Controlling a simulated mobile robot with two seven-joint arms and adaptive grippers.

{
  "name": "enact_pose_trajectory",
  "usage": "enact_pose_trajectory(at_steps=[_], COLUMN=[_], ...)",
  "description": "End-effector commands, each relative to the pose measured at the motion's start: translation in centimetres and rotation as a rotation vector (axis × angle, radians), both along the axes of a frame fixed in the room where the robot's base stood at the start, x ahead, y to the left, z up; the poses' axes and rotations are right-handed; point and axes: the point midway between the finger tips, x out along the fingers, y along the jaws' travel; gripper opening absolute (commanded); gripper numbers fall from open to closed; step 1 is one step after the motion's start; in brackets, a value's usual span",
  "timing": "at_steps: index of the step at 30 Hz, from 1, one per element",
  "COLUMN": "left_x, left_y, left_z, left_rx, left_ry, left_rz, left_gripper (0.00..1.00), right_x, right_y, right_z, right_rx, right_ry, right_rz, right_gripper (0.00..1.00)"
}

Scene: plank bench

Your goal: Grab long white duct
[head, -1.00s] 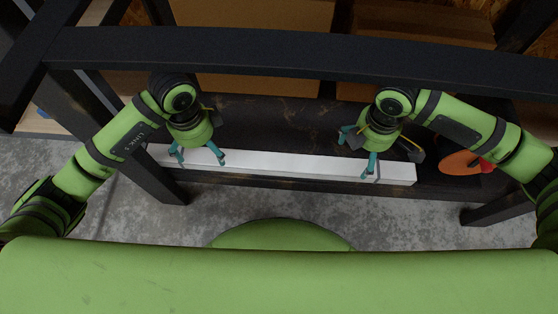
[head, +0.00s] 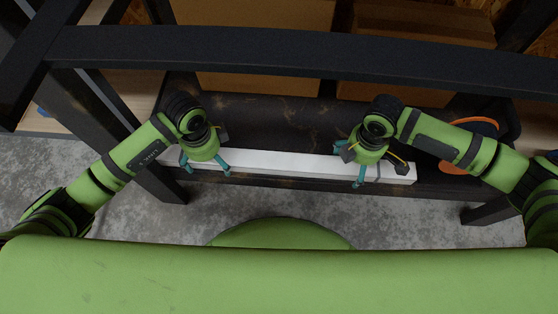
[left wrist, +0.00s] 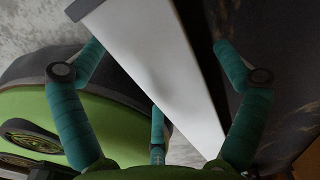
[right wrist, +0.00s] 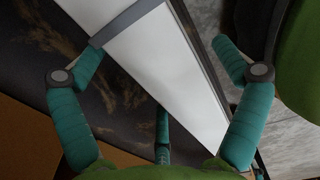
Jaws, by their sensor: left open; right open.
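The long white duct (head: 285,163) lies lengthwise along the front of the dark bench shelf. My left gripper (head: 205,170) is over its left part, with teal fingers spread. In the left wrist view the duct (left wrist: 160,65) runs diagonally between the open fingers (left wrist: 157,50). My right gripper (head: 350,170) is over its right part, also open. In the right wrist view the duct (right wrist: 155,60) passes between the spread fingers (right wrist: 158,50), with a grey band across it. I cannot tell whether any finger touches the duct.
The dark plank shelf (head: 270,115) lies behind the duct. Cardboard boxes (head: 255,85) stand farther back. A dark frame beam (head: 290,52) crosses above the shelf. An orange round object (head: 453,167) is at the right, partly hidden by my right arm. Grey floor (head: 130,225) shows in front.

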Motion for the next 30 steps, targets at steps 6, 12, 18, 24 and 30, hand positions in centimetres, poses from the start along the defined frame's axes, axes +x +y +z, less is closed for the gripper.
enact_pose_trajectory(at_steps=[6, 12, 18, 24, 30], left_x=[0.0, 0.0, 0.1, 0.1, 0.1], left_y=[0.0, 0.0, 0.0, 0.0, 0.0], left_z=[0.0, 0.0, 0.1, 0.8, 2.4], left_rx=[-0.001, -0.001, -0.002, -0.001, -0.001], left_ry=[0.001, 0.001, -0.002, -0.002, -0.003], left_rz=[0.0, 0.0, 0.0, 0.0, 0.0], left_gripper=[0.53, 0.1, 0.1, 0.1, 0.1], right_x=[0.0, 0.0, 0.0, 0.0, 0.1], right_y=[0.0, 0.0, 0.0, 0.0, 0.0], right_z=[0.0, 0.0, 0.1, 0.8, 2.4], right_rx=[0.0, 0.0, 0.001, 0.001, 0.001], right_ry=[0.0, 0.001, -0.001, -0.001, -0.001], right_rz=[0.0, 0.0, -0.001, 0.0, 0.0], right_gripper=[0.53, 0.1, 0.1, 0.1, 0.1])
